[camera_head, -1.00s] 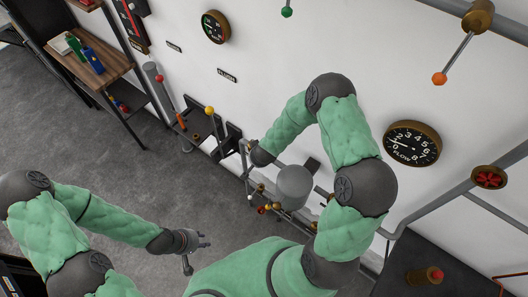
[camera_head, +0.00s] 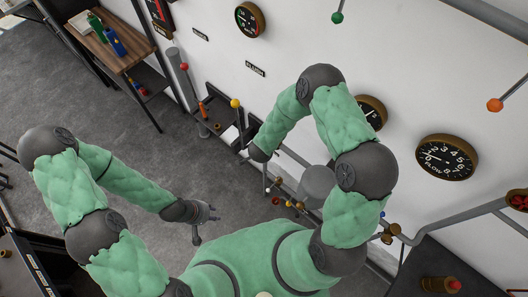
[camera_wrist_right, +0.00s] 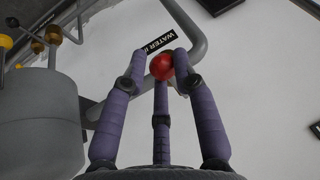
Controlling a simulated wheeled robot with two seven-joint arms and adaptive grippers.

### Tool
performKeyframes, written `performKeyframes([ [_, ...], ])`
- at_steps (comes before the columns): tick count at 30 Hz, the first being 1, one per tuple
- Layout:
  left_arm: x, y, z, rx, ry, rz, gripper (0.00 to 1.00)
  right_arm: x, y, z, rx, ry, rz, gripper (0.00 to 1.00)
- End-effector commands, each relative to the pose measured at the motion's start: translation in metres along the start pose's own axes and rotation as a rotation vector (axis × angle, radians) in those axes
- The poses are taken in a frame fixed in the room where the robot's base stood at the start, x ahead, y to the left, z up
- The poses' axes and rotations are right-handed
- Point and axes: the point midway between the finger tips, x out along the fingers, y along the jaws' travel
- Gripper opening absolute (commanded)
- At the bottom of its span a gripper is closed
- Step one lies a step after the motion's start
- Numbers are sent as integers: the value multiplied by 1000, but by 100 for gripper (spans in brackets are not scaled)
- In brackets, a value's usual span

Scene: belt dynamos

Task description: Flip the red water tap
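In the right wrist view a red ball-shaped knob (camera_wrist_right: 162,67) sits among the fingertips of my right gripper (camera_wrist_right: 161,62). The three purple-grey fingers surround it on the left, the right and below. Whether they press on it is unclear. A wall label starting "WATER" (camera_wrist_right: 160,41) is just behind it. In the head view the right wrist (camera_head: 259,152) is close to the wall pipes, and its fingers are hidden. My left gripper (camera_head: 206,220) is open and empty over the floor, far from the wall.
A grey tank (camera_wrist_right: 40,120) and bent pipe (camera_wrist_right: 125,80) are close to the right gripper. Dials (camera_head: 447,157), lever knobs (camera_head: 337,18) and a red valve wheel (camera_head: 519,200) line the wall. A wooden shelf (camera_head: 113,50) stands at upper left.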

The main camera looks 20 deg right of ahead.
Motion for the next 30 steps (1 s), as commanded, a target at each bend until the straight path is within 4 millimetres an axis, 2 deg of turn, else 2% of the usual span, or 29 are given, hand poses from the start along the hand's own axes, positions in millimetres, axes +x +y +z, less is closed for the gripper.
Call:
performKeyframes([
  [1, 0, 0, 0, 0, 0, 0, 32, -1, -9, -6, -11, 9, -18, 0],
  [19, -1, 0, 0, 0, 0, 0, 32, -2, -12, -8, -11, 12, -23, 0],
  [20, -1, 0, 0, 0, 0, 0, 32, -2, -12, -8, -11, 12, -23, 33],
  [21, -1, 0, 0, 0, 0, 0, 32, -2, -12, -8, -11, 13, -23, 44],
  [22, -1, 0, 0, 0, 0, 0, 32, -2, -12, -9, -11, 13, -23, 48],
  [30, 0, 0, 0, 0, 0, 0, 32, -1, -8, -7, -8, 10, -17, 48],
])
